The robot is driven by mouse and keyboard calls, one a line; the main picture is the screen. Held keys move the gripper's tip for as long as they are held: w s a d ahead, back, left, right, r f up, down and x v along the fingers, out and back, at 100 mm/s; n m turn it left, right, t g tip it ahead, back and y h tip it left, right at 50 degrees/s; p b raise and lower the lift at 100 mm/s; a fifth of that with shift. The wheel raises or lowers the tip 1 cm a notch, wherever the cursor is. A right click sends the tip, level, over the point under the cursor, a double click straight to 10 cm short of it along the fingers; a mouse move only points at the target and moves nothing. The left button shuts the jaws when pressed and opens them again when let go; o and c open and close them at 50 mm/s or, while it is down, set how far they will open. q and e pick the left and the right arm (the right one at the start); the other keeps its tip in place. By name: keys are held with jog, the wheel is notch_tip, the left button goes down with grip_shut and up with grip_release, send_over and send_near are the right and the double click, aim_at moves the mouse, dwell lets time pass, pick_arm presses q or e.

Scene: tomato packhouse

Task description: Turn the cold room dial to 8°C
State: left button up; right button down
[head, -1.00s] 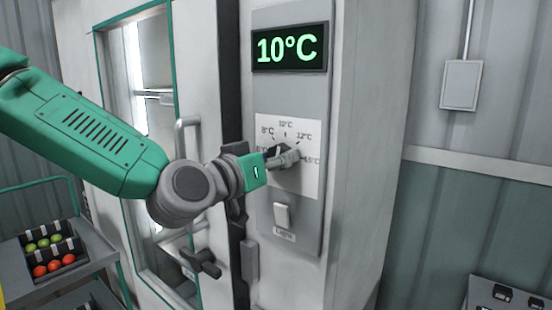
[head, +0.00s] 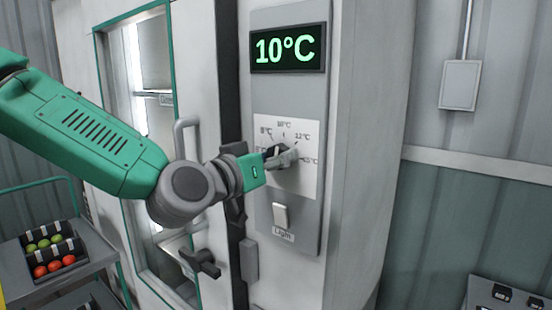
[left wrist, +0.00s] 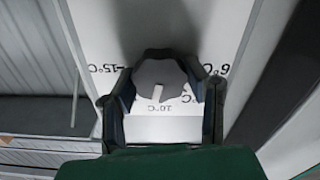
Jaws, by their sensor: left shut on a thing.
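The cold room dial (left wrist: 160,72) is a grey lobed knob with a white pointer mark. In the left wrist view the mark points down towards the 10°C label. The dial sits on a white scale plate (head: 304,184) with temperature labels, 8°C at upper left and 12°C at upper right in the head view. My left gripper (head: 284,156) is shut on the dial, with one finger on each side of it in the left wrist view. It hides most of the dial in the head view. The display (head: 289,48) above reads 10°C. My right gripper is not in view.
A light switch (head: 280,216) is below the dial on the same grey panel. Left of the panel are the cold room door's handle (head: 183,138) and a dark latch (head: 204,262). A cart (head: 66,276) with a box of tomatoes stands at lower left.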

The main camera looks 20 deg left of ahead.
pick_arm(q)
jog(key=shift+f, duration=0.15)
jog(key=o, duration=1.1)
jog(key=shift+w, duration=0.1)
jog(key=shift+o, duration=0.2)
jog(key=shift+w+a, duration=0.1)
jog(key=v, duration=0.7)
jog(key=shift+a, duration=0.15)
jog(key=shift+f, duration=0.1)
